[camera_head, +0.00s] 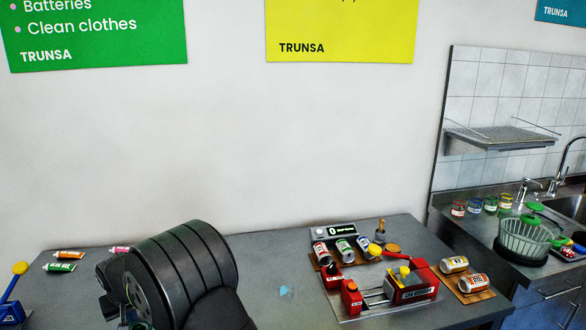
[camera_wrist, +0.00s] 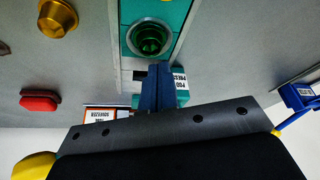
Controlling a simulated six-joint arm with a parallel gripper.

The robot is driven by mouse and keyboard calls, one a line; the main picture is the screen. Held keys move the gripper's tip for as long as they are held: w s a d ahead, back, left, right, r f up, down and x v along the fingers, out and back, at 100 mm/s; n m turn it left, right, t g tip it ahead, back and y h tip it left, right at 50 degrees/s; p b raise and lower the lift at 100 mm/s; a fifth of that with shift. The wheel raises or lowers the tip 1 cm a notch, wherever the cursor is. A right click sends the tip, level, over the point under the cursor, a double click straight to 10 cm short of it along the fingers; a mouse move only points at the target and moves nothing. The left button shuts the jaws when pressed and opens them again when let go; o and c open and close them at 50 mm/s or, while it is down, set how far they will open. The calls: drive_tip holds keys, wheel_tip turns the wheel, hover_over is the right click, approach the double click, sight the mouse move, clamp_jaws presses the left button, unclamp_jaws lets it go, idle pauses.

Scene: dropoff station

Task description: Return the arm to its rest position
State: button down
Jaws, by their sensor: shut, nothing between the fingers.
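My arm shows in the head view as a large black ribbed link (camera_head: 185,270) at the lower left, in front of the table. My gripper's end is not visible there. In the wrist view, my gripper (camera_wrist: 157,68) points away from the dark mounting plate with its narrow fingers together and nothing between them. I cannot tell the gap between fingertips and press.
A red can station (camera_head: 395,290) with several cans stands right. Paint tubes (camera_head: 62,267) lie left. A sink counter (camera_head: 540,275) adjoins at right.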

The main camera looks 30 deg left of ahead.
drive_tip(key=a, duration=0.1)
drive_tip(key=a+r, duration=0.1)
drive_tip(key=a, duration=0.1)
drive_tip(key=shift+w+r, duration=0.35)
drive_tip(key=w+d+r+g, duration=0.1)
drive_tip(key=w+d+r, duration=0.1)
drive_tip(key=d+r, duration=0.8)
wheel_tip(320, 180, up, 5)
drive_tip(key=shift+w+d+f+g+y, duration=0.2)
drive_tip(key=shift+w+g+y, duration=0.1)
drive_tip(key=shift+g, duration=0.1)
drive_tip(key=c, duration=2.1)
unclamp_jaws()
